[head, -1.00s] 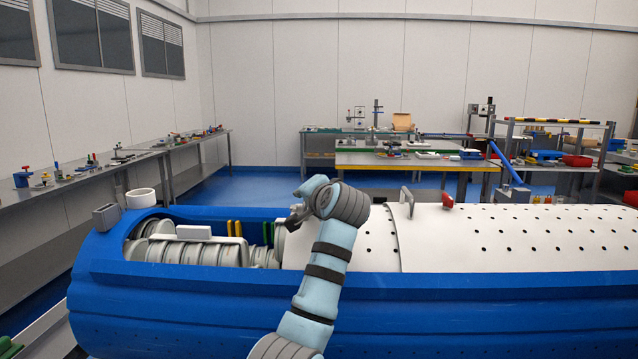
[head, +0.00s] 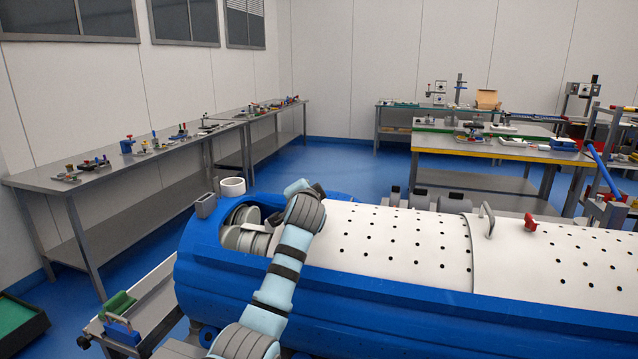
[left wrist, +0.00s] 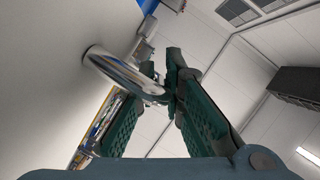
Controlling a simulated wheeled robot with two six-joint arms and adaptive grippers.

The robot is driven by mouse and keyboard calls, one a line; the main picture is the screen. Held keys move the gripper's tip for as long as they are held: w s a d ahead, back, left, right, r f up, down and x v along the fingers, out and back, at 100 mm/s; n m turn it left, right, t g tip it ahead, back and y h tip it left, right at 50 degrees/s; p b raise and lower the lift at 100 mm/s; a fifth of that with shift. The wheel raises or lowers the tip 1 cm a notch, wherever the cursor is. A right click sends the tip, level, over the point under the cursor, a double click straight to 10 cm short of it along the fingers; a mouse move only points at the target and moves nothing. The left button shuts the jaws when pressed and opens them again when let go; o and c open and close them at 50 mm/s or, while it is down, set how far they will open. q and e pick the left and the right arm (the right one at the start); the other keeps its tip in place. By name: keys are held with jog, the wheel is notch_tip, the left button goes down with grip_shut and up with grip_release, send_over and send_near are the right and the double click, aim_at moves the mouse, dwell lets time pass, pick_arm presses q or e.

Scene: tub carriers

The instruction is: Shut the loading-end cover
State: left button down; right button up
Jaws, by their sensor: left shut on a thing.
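The loading-end cover (head: 390,235) is a white perforated curved shell on the blue tub carrier (head: 400,300). It spans from my left gripper to a seam with a second white shell. A gap at the carrier's left end is open and shows grey ribbed parts (head: 240,216). My left gripper (head: 298,187) is at the cover's left end, its fingers mostly hidden by my wrist. In the left wrist view its fingers (left wrist: 161,78) are shut on a shiny curved handle (left wrist: 122,72), fixed to a pale surface. My right gripper is not in view.
The second white shell (head: 570,255) carries a grey handle (head: 487,219) and a red knob (head: 530,222). A white ring (head: 232,187) and a grey block (head: 205,205) stand at the carrier's left end. Benches with small parts line the left wall (head: 130,165) and the back (head: 500,150).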

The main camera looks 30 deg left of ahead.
pick_arm(q)
jog(key=p, duration=0.6)
send_over(240, 203)
jog(key=d, duration=0.1)
jog(key=shift+w+a+r, duration=0.2)
jog(key=shift+a, duration=0.2)
jog(key=c, duration=2)
grip_release()
jog(key=shift+o, duration=0.2)
jog(key=shift+s+a+f, duration=0.1)
jog(key=shift+a, duration=0.05)
jog(key=shift+f, duration=0.1)
